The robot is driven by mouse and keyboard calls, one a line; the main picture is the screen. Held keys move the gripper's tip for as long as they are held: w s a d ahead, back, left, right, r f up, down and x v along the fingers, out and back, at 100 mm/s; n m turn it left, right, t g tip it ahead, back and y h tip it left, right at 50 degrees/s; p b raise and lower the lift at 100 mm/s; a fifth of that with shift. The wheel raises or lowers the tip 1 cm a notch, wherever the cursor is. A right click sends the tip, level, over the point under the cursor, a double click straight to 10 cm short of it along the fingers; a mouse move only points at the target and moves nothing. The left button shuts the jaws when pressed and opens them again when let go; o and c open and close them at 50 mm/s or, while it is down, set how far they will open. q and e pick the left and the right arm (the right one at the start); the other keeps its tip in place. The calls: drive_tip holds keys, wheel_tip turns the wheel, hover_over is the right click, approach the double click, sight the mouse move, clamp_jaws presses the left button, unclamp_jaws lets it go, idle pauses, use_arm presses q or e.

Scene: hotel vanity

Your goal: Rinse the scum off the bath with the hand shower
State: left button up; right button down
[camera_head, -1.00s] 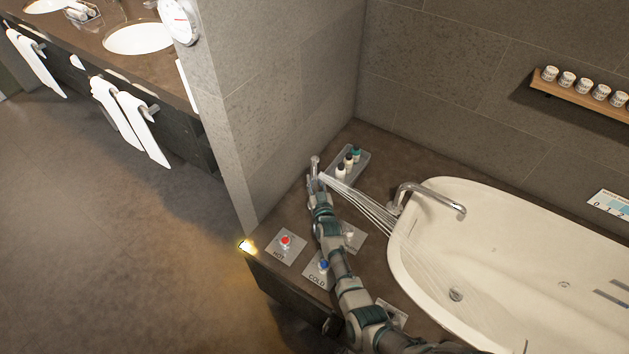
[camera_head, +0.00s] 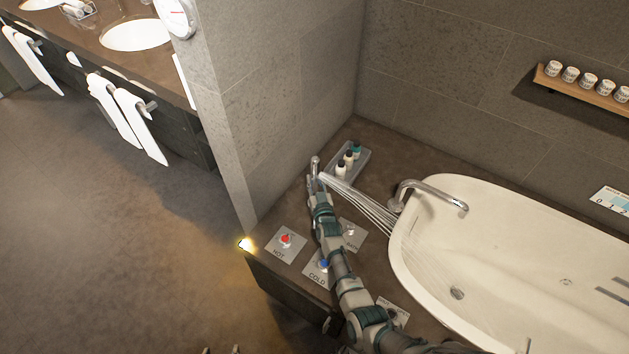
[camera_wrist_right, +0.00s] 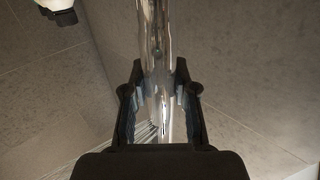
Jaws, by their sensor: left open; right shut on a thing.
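My right gripper (camera_head: 313,184) is shut on the chrome hand shower (camera_head: 316,163), held above the ledge left of the bath. In the right wrist view, the shower's shiny handle (camera_wrist_right: 157,70) stands between the fingers of the gripper (camera_wrist_right: 160,95). Water jets (camera_head: 365,207) spray from its head down to the right, over the left end of the white bath (camera_head: 480,235). Dark grey streaks (camera_head: 612,297) lie inside the bath at the right; I cannot tell if they are scum. My left gripper (camera_head: 221,350) shows only its open fingertips at the bottom edge.
A chrome spout (camera_head: 430,194) reaches over the bath rim. A tray (camera_head: 362,163) of small bottles stands behind the shower. HOT (camera_head: 286,243) and COLD (camera_head: 317,272) control plates lie on the ledge beside my right arm. A shelf of cups (camera_head: 590,90) hangs at the right.

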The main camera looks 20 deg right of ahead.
drive_tip(key=shift+f+b, duration=0.5)
drive_tip(key=shift+f, duration=0.2)
use_arm(q)
drive_tip(key=w+d+r+t+h, duration=0.1)
drive_tip(key=w+d+r+t, duration=0.1)
drive_tip(key=w+r+t, duration=0.1)
drive_tip(key=shift+w+t+b, duration=0.4)
drive_tip(key=shift+w+t, duration=0.1)
drive_tip(key=shift+w, duration=0.6)
use_arm(e)
drive_tip(key=shift+f, duration=0.55)
use_arm(q)
drive_tip(key=shift+r, duration=0.1)
use_arm(e)
drive_tip(key=c, duration=0.8)
unclamp_jaws()
drive_tip(key=shift+f, duration=0.1)
drive_tip(key=shift+s, duration=0.15)
drive_tip(key=s, duration=0.4)
drive_tip(key=s+a, duration=0.1)
drive_tip(key=s, duration=0.6)
drive_tip(key=shift+s+a, duration=0.25)
drive_tip(key=shift+s, duration=0.1)
drive_tip(key=shift+f, duration=0.1)
